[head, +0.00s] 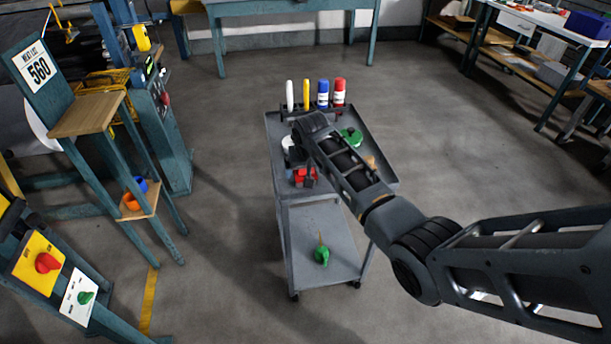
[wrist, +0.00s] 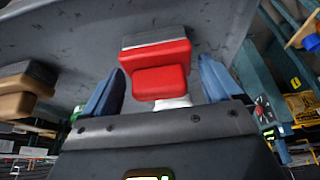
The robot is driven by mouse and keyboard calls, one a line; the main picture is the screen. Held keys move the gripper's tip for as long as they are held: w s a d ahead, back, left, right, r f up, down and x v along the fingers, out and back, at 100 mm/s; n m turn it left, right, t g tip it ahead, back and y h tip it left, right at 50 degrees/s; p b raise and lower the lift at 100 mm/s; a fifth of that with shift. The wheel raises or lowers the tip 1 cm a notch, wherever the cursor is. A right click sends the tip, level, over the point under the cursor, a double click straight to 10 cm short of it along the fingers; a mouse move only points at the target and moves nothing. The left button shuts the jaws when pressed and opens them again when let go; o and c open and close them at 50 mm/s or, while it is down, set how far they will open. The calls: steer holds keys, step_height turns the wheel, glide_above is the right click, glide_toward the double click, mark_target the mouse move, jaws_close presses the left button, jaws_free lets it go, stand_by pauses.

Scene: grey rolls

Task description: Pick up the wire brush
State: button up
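A red block-shaped piece with a dark grey layer along one side (wrist: 160,82) lies on the grey cart top; it also shows in the head view (head: 300,177). A tan piece with a similar dark layer (wrist: 24,88) lies apart from it; in the head view it is a small tan spot (head: 371,162). I cannot tell for sure which of them is the wire brush. My gripper (wrist: 160,64) is open, its two blue-grey fingers on either side of the red piece with gaps showing. In the head view my arm hides most of the gripper.
The grey cart (head: 273,130) carries a rack with white, yellow, blue and red upright items (head: 323,94) at its far edge. A green item (head: 352,136) lies on top, another (head: 321,255) on the lower shelf.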

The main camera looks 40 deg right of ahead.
steer(key=c, duration=1.1)
steer(key=shift+r, duration=0.6)
step_height(320, 180, up, 2)
steer(key=shift+w+r, duration=0.1)
steer(key=shift+r, duration=0.15)
steer(key=s+d+r+b, duration=0.1)
steer(key=s+d+r, duration=0.6)
steer(key=s+d, duration=0.1)
steer(key=shift+d+r+b, duration=0.2)
steer(key=shift+d+b, duration=0.1)
steer(key=shift+d, duration=0.05)
